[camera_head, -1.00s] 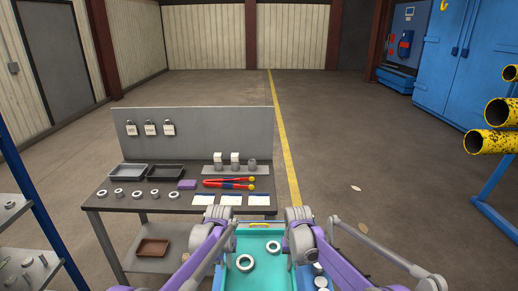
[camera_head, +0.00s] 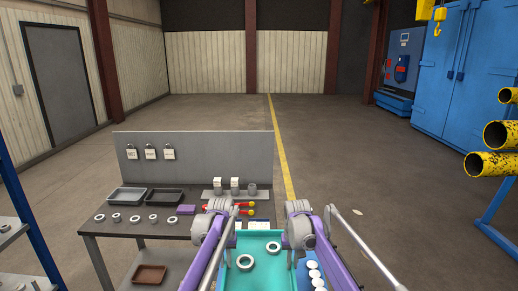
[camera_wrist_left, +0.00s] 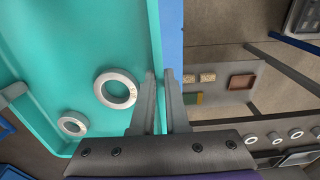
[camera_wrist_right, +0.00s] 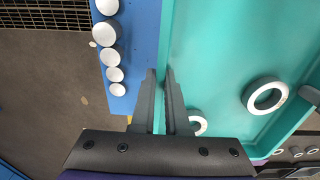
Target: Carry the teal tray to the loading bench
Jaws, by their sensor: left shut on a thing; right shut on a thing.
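The teal tray (camera_head: 240,278) is at the bottom centre of the head view and holds two pale metal rings (camera_head: 245,262). It also fills much of the left wrist view (camera_wrist_left: 60,45) and the right wrist view (camera_wrist_right: 220,60). My left gripper (camera_wrist_left: 160,76) is shut on one side wall of the tray. My right gripper (camera_wrist_right: 160,74) is shut on the opposite side wall. The bench (camera_head: 95,225) with a grey back panel stands ahead and left, with the tray's far end near its right end. Whether the tray touches it is hidden.
A blue surface with several white discs (camera_head: 315,272) is beside the tray. Yellow pipes (camera_head: 490,163) stick out at right. The floor beyond is clear.

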